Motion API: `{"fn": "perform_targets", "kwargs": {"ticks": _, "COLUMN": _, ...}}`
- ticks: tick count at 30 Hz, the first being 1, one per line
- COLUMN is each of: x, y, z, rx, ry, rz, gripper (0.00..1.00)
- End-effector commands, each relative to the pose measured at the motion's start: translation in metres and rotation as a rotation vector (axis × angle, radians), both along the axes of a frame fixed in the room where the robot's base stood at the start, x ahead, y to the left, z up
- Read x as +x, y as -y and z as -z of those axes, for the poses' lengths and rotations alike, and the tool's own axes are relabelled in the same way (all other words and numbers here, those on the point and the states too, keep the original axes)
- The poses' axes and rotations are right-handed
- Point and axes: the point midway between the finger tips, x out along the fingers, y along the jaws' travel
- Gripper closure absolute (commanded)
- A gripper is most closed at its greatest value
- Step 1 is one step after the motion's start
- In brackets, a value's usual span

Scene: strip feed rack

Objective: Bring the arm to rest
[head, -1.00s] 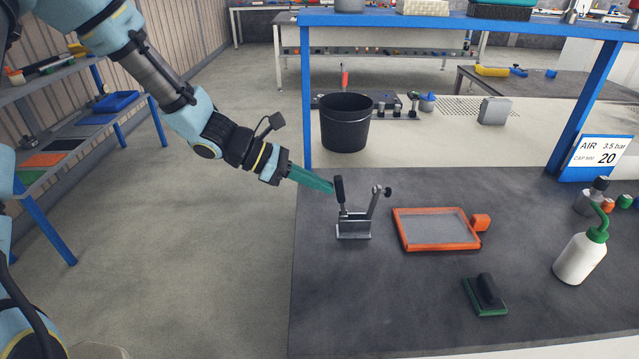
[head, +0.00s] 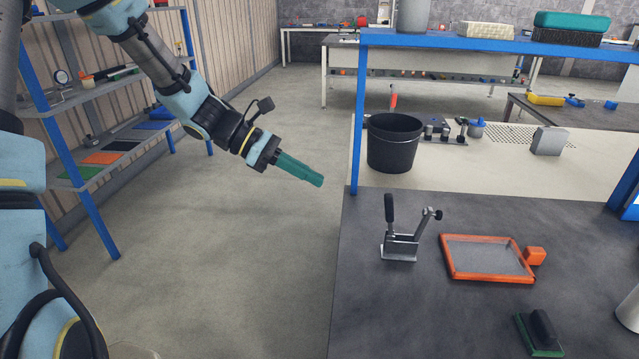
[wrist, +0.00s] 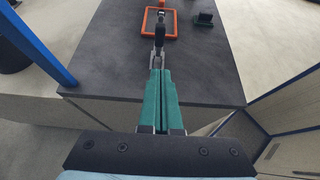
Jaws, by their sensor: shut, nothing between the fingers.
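My gripper (head: 318,181) has long green fingers, and it is shut and empty. In the head view it hangs in the air over the floor, left of the dark bench (head: 375,310). It is apart from the metal clamp (head: 400,245) with a black handle that stands near the bench's left edge. In the wrist view the two fingers (wrist: 161,75) lie together and point toward the bench, with the clamp (wrist: 159,38) beyond their tips.
On the bench are an orange-framed screen (head: 487,258) and a green block with a black handle (head: 540,333). A blue bench post (head: 359,130) rises at the back left corner. A black bucket (head: 394,145) stands behind. A shelf rack (head: 105,150) is at left. Open floor lies between.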

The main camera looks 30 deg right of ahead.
Motion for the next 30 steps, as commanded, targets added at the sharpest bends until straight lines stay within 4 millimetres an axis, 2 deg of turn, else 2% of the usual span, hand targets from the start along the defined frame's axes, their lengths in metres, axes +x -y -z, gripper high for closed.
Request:
{"fn": "perform_targets", "kwargs": {"ticks": 12, "x": 0.001, "y": -0.002, "z": 0.001, "rx": 0.004, "ry": 0.009, "rz": 0.002, "gripper": 1.00}}
{"fn": "perform_targets", "kwargs": {"ticks": 14, "x": 0.002, "y": -0.011, "z": 0.004, "rx": 0.017, "ry": 0.044, "rz": 0.014, "gripper": 1.00}}
{"fn": "perform_targets", "kwargs": {"ticks": 16, "x": 0.006, "y": -0.032, "z": 0.010, "rx": 0.047, "ry": 0.126, "rz": 0.046, "gripper": 1.00}}
{"fn": "perform_targets", "kwargs": {"ticks": 17, "x": 0.008, "y": -0.045, "z": 0.015, "rx": 0.066, "ry": 0.176, "rz": 0.065, "gripper": 1.00}}
{"fn": "perform_targets", "kwargs": {"ticks": 20, "x": 0.019, "y": -0.104, "z": 0.027, "rx": 0.147, "ry": 0.387, "rz": 0.168, "gripper": 1.00}}
{"fn": "perform_targets", "kwargs": {"ticks": 21, "x": 0.024, "y": -0.132, "z": 0.031, "rx": 0.184, "ry": 0.480, "rz": 0.221, "gripper": 1.00}}
{"fn": "perform_targets", "kwargs": {"ticks": 23, "x": 0.031, "y": -0.175, "z": 0.034, "rx": 0.241, "ry": 0.615, "rz": 0.309, "gripper": 1.00}}
{"fn": "perform_targets", "kwargs": {"ticks": 24, "x": 0.035, "y": -0.203, "z": 0.034, "rx": 0.276, "ry": 0.700, "rz": 0.371, "gripper": 1.00}}
{"fn": "perform_targets", "kwargs": {"ticks": 27, "x": 0.042, "y": -0.267, "z": 0.029, "rx": 0.357, "ry": 0.885, "rz": 0.533, "gripper": 1.00}}
{"fn": "perform_targets", "kwargs": {"ticks": 30, "x": 0.044, "y": -0.316, "z": 0.021, "rx": 0.415, "ry": 1.017, "rz": 0.680, "gripper": 1.00}}
